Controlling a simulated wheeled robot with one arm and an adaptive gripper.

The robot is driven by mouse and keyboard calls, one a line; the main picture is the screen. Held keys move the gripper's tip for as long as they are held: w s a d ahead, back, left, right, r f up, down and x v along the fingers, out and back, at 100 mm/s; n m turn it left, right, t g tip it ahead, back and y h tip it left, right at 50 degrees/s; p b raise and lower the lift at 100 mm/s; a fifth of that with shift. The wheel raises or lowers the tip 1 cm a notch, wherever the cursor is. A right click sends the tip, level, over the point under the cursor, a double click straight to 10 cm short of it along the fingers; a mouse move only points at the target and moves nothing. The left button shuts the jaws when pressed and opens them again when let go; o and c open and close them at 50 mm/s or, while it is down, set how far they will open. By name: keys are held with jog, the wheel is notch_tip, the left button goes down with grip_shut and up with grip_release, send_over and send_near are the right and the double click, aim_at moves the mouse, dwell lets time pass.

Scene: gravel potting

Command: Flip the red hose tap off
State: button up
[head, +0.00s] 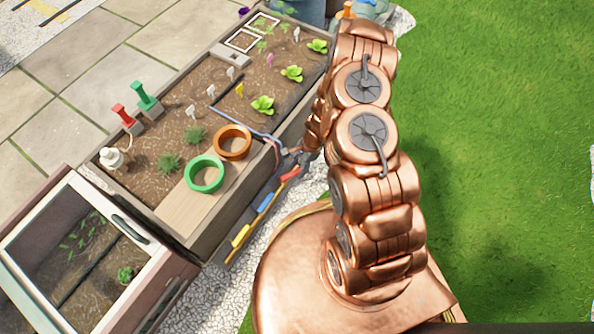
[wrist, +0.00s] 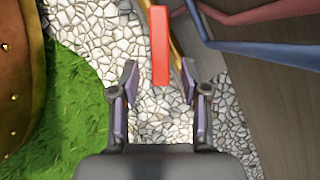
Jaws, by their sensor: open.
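The red tap lever (head: 290,174) sits on the planter's long side, at the right end of a row of coloured levers. In the wrist view the red lever (wrist: 160,45) is a plain red bar pointing at me, with its near end between my fingertips. My gripper (wrist: 159,78) is open and empty, with a gap on both sides of the bar. In the head view my gripper (head: 297,158) is beside the planter wall, just above the red lever and partly hidden by my arm. How deep the lever sits between the fingers is unclear.
A blue lever (head: 265,201) and a yellow lever (head: 240,236) share the rail. Blue hose (wrist: 270,50) and red hose (wrist: 265,12) run close by at the right. The planter (head: 185,238) holds green and orange rings, plants and labels. Gravel (wrist: 85,25) and grass lie below.

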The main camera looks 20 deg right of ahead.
jog(key=shift+a+f, duration=0.2)
jog(key=shift+f, duration=0.35)
grip_shut()
dwell(0.4)
